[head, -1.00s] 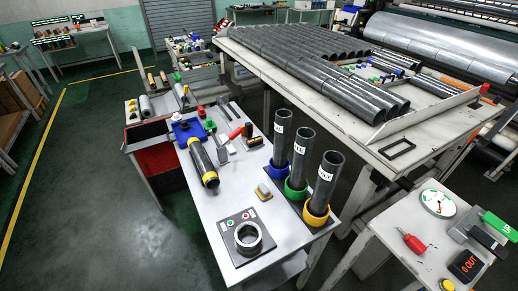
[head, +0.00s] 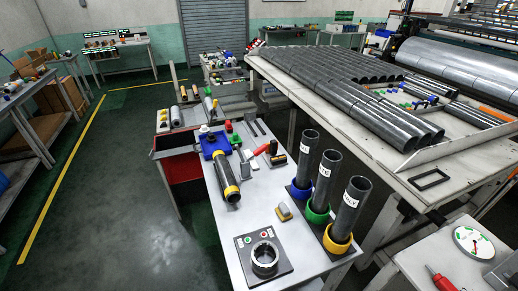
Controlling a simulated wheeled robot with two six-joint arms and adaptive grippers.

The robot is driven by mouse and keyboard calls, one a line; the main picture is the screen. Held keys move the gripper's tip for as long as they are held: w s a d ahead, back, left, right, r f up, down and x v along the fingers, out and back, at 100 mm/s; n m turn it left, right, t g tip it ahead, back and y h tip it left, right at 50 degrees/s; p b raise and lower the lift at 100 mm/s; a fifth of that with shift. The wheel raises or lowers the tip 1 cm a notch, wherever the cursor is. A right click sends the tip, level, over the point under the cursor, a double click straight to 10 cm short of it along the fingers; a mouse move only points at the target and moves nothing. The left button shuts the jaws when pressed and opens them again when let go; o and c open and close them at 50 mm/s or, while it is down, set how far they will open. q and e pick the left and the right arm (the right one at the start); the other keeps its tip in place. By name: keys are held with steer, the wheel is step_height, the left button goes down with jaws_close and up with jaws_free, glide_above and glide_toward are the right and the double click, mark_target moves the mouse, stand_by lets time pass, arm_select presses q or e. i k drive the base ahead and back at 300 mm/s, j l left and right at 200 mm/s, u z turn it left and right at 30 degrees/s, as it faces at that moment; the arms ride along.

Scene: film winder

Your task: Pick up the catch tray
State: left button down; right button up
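No part is clearly marked as the catch tray, and I cannot tell which item it is. A small blue tray (head: 209,152) lies at the far left end of the narrow grey workbench (head: 232,210), with a dark tube (head: 226,178) with yellow bands reaching over its near edge. A red-lined open bin (head: 180,168) sits at the bench's left side. A flat black rectangular frame (head: 429,180) lies on the large table (head: 385,165) to the right. Neither of my grippers is in view.
Three upright dark tubes stand in blue (head: 300,191), green (head: 317,213) and yellow (head: 337,240) cups. A black control box (head: 262,255) with a ring is at the bench's near end. A white side table (head: 450,262) stands right. Open floor (head: 120,210) lies left.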

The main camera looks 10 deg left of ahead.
mark_target(222, 142)
steer(key=j, duration=0.55)
steer(key=k+j, duration=0.1)
steer(key=j, duration=0.95)
steer(key=i+j, duration=0.15)
steer(key=j, duration=0.2)
steer(key=i+j, duration=0.15)
steer(key=j, duration=0.2)
steer(key=i+j, duration=0.1)
steer(key=j, duration=0.2)
steer(key=i+j+z, duration=0.1)
steer(key=j, duration=0.25)
steer(key=i+j, duration=0.2)
steer(key=j, duration=0.15)
steer(key=i+j, duration=0.1)
steer(key=j, duration=0.25)
